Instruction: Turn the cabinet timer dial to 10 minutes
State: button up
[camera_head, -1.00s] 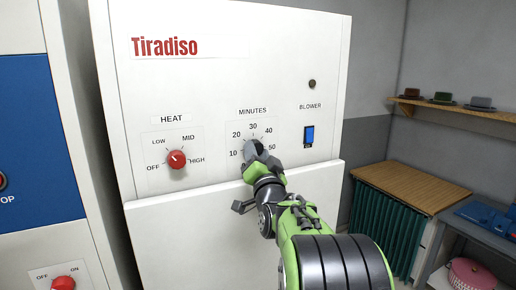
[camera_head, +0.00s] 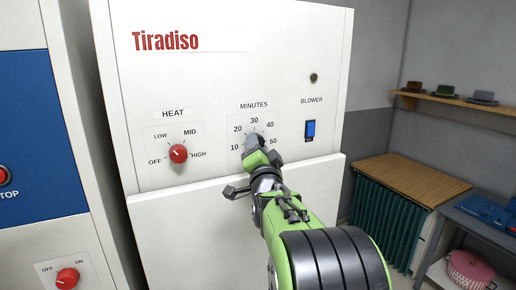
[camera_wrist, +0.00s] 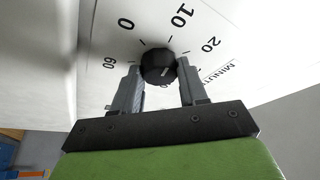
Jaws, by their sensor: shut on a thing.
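The black timer dial (camera_wrist: 157,64) sits on the white cabinet (camera_head: 230,185) under the MINUTES label. In the wrist view its scale shows 0, 10, 20 and 60 around it. A pale mark shows on the dial's face, but I cannot tell exactly which number it points to. My gripper (camera_wrist: 158,76) is shut on the dial, one finger on each side. In the head view my gripper (camera_head: 254,148) covers the dial and part of the lower scale.
The red HEAT knob (camera_head: 178,153) is left of the dial, and the blue BLOWER switch (camera_head: 310,130) is right of it. A blue-panelled machine (camera_head: 38,140) stands at the left.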

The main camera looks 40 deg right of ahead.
jog(key=o, duration=1.1)
jog(key=shift+c, duration=0.2)
jog(key=b+v, duration=0.5)
jog(key=v, duration=1)
jog(key=shift+s+a+f+b, duration=0.15)
jog(key=shift+s+a+b, duration=0.1)
jog(key=shift+s+b, duration=0.1)
jog(key=a+f+n+g+y, duration=0.4)
jog(key=a+f+n+y, duration=0.45)
jog(key=a+f, duration=0.4)
jog(key=s+a+f+n+g+y, duration=0.1)
jog(key=s+a+f+n+g, duration=0.2)
jog(key=s, duration=0.3)
jog(key=s+a+f+n+g+y, duration=0.2)
jog(key=s+a+f+n+g, duration=0.2)
jog(key=s+a+f+n, duration=0.1)
jog(key=s+f, duration=0.1)
jog(key=s, duration=0.1)
jog(key=shift+s+a+f+n+g, duration=0.25)
jog(key=shift+a+f+n+g, duration=0.05)
jog(key=shift+n, duration=0.05)
